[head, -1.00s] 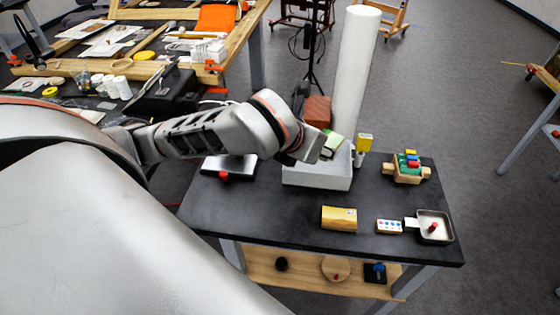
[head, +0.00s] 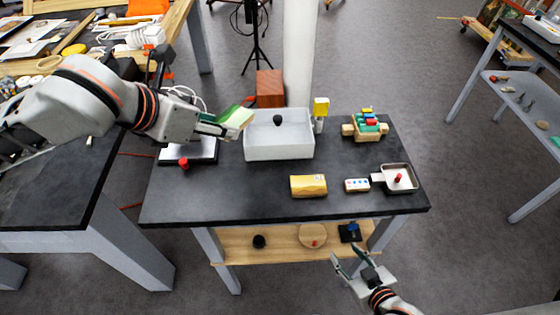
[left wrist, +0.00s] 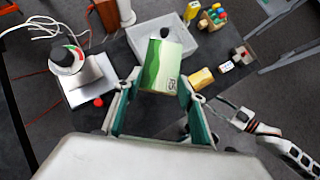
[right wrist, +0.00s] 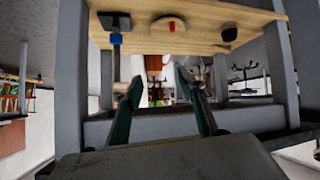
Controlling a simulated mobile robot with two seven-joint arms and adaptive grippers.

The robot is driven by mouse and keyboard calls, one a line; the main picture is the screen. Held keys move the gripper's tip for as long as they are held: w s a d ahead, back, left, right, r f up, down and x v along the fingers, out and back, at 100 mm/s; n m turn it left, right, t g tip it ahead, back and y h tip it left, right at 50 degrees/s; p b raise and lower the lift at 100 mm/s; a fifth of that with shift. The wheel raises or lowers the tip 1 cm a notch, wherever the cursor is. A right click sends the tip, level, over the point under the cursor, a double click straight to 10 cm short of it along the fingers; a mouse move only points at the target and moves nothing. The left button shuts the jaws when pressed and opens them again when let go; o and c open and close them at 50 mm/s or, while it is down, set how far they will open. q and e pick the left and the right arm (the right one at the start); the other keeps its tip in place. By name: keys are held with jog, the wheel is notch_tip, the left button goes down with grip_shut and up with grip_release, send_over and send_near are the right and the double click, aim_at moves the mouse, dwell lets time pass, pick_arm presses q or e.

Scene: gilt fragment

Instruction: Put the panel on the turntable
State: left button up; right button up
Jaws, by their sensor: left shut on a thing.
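The panel (head: 236,117), a thin block with a green and cream face, is in my left gripper (head: 212,127). In the left wrist view the panel (left wrist: 168,65) sits between the two fingers, tilted, with a small dark mark near its lower corner. It is held in the air left of the white tray. A round wooden disc with a red mark (head: 313,236), which looks like the turntable, lies on the lower shelf; it also shows in the right wrist view (right wrist: 168,30). My right gripper (head: 347,256) is open and empty in front of the shelf.
The white tray (head: 280,152) holds a black knob (head: 278,120). A metal plate with a red knob (head: 184,163) is at left. A yellow block (head: 309,186), dotted block (head: 357,185), small pan (head: 399,179) and wooden toy (head: 365,126) stand right. The front-left tabletop is clear.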

pick_arm(q)
jog(key=shift+d+r+m+h, duration=0.15)
jog(key=shift+d+r+m, duration=0.15)
jog(key=shift+d, duration=0.25)
jog(key=shift+d+r+m+h, duration=0.15)
jog(key=shift+d+m, duration=0.15)
jog(key=shift+d, duration=0.2)
jog(key=shift+s+d+f, duration=0.1)
jog(key=shift+d+f, duration=0.05)
jog(key=shift+f, duration=0.2)
jog(key=b, duration=0.3)
send_over(248, 181)
jog(key=s+a, duration=0.2)
notch_tip(248, 181, down, 14)
jog(key=shift+s+f, duration=0.1)
jog(key=shift+f, duration=0.4)
notch_tip(248, 181, down, 4)
jog(key=shift+f, duration=0.1)
jog(key=o, duration=1.2)
jog(key=shift+f, duration=0.1)
